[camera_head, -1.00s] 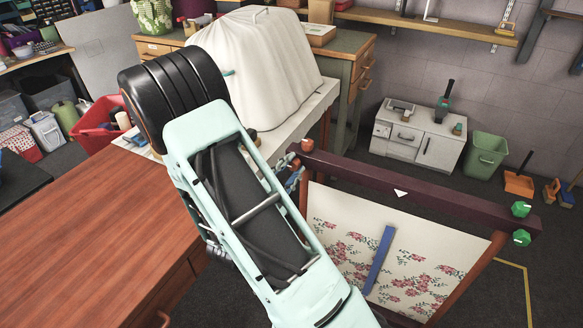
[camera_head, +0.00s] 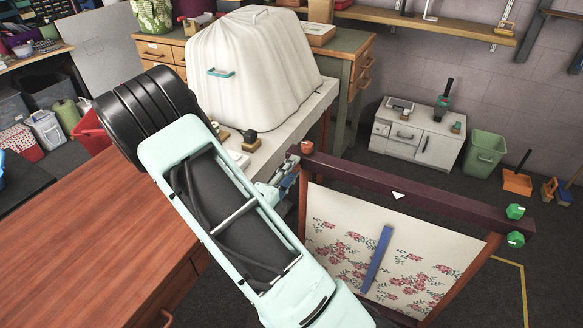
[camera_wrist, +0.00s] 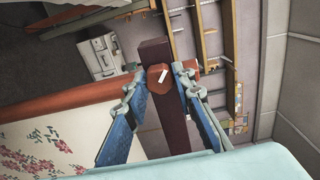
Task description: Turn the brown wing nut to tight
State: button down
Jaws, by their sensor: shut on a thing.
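The brown wing nut (camera_head: 307,147) sits at the left end of a dark maroon beam (camera_head: 420,202) on a fabric frame. In the wrist view the nut (camera_wrist: 157,72) shows a slanted white mark on its face. My gripper (camera_wrist: 159,76) has one blue-padded finger on each side of the nut and is shut on it. In the head view my gripper (camera_head: 287,174) is partly hidden by my own arm, just left of the beam's end. A white triangle (camera_head: 398,195) marks the beam's middle.
Two green knobs (camera_head: 515,211) are at the beam's right end. Flowered fabric (camera_head: 345,262) with a blue bar (camera_head: 377,260) hangs below. A wooden table (camera_head: 80,235) is at left, and a white covered object (camera_head: 262,70) stands on a bench behind.

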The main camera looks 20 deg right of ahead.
jog(key=shift+m+b, duration=6.95)
jog(key=shift+m, duration=7.35)
jog(key=c, duration=1.6)
grip_release()
jog(key=shift+a, duration=0.1)
